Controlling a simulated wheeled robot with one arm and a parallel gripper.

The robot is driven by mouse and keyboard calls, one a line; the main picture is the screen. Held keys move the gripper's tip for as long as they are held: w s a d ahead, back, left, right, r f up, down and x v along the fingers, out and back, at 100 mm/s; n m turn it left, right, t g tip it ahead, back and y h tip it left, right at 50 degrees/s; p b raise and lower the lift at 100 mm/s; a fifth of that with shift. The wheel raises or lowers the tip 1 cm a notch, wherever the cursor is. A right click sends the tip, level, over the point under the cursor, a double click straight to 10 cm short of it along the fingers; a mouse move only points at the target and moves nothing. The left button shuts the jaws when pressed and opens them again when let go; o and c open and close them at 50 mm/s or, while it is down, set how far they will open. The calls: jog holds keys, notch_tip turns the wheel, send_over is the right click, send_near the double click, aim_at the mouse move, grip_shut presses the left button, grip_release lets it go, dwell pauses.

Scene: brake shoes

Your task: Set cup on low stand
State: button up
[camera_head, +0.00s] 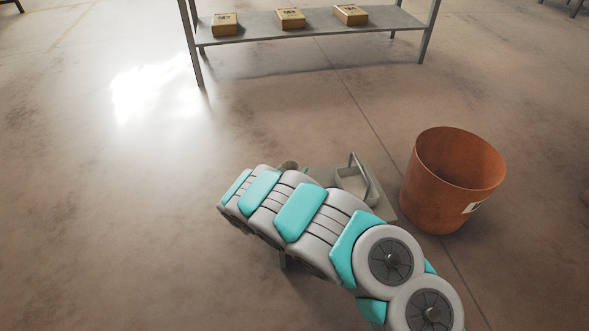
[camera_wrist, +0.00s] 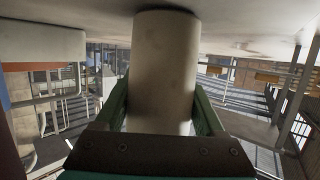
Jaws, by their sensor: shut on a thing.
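A pale, off-white cup (camera_wrist: 165,65) fills the middle of the wrist view. My gripper (camera_wrist: 162,108) has its two green fingers shut on either side of it. In the head view my arm hides the gripper, and only a small round rim, likely the cup (camera_head: 288,165), shows past the arm. The low stand (camera_head: 388,206) is a grey flat top beside my arm, partly covered by it. The wrist view appears upside down. I cannot tell whether the cup touches the stand.
A pale tray with a raised handle (camera_head: 344,178) sits on the stand; likely the same pale box shows in the wrist view (camera_wrist: 42,44). A rust-orange bin (camera_head: 437,205) stands close right of the stand. A shelf (camera_head: 245,30) with cardboard boxes is further back. The left floor is clear.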

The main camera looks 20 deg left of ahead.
jog(key=o, duration=1.3)
jog(key=shift+f, duration=0.1)
jog(key=p+v, duration=0.1)
jog(key=v, duration=1.1)
